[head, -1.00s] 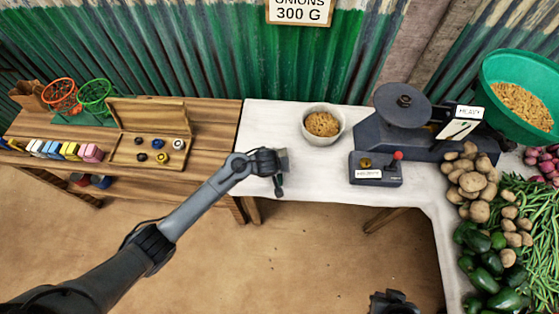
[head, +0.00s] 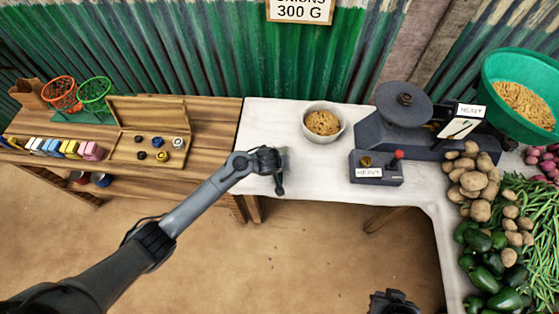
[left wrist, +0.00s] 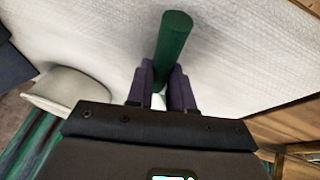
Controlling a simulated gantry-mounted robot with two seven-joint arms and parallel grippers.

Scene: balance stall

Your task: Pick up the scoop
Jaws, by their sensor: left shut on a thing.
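The scoop shows as a dark green handle (left wrist: 174,38) between the fingers in the left wrist view. Its lower end (head: 280,190) shows just below the gripper in the head view, over the white table's front left edge. My left gripper (head: 281,170) is shut on this handle, also in the left wrist view (left wrist: 162,74).
A pale bowl of grain (head: 323,123) stands behind my left gripper on the white table (head: 270,115). Right of it are a scale (head: 405,105) and a box with a red-knobbed lever (head: 377,172). Vegetables fill the right side. A wooden bench (head: 215,120) stands left.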

